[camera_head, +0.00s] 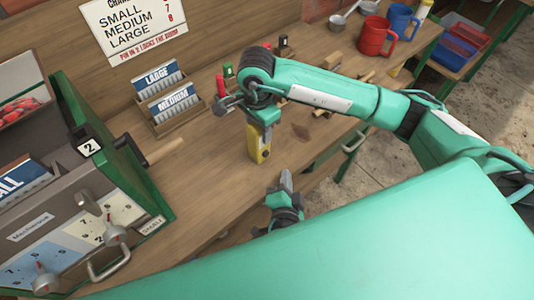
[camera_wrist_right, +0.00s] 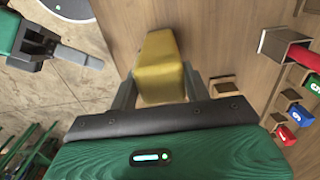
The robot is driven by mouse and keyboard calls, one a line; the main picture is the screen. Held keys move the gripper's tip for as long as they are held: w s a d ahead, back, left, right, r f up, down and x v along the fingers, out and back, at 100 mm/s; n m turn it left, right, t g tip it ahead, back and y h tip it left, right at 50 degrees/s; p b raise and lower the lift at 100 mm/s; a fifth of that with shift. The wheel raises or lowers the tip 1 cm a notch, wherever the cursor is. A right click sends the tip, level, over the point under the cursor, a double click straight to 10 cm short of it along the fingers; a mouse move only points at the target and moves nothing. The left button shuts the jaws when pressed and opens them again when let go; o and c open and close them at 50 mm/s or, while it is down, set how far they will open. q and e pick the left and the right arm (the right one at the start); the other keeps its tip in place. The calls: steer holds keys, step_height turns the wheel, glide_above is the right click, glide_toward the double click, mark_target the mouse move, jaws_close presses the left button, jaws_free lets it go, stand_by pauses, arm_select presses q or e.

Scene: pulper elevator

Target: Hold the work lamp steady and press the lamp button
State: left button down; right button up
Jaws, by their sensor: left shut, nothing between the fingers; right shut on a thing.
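The work lamp (camera_head: 254,146) is a yellow block-shaped body standing roughly upright on or just above the bench top; I cannot tell whether it touches. A small dark spot shows low on its front; I cannot tell whether it is the button. My right gripper (camera_head: 263,117) is shut on the lamp's top from above. In the right wrist view the yellow lamp (camera_wrist_right: 160,68) sits between its two fingers. My left gripper (camera_head: 286,181) is shut and empty, apart from the lamp, to its lower right near the bench's front edge. It also shows in the right wrist view (camera_wrist_right: 80,57).
A green-framed machine (camera_head: 95,190) with dials stands at the left. A wooden holder (camera_head: 180,119) with blue LARGE and MEDIUM cards is behind the lamp. Red (camera_head: 374,36) and blue (camera_head: 401,20) mugs stand at the back right. Bench space left of the lamp is clear.

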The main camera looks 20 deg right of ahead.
steer(key=o, duration=1.2)
steer(key=shift+r, duration=0.1)
step_height(320, 180, up, 12)
steer(key=shift+f, duration=0.1)
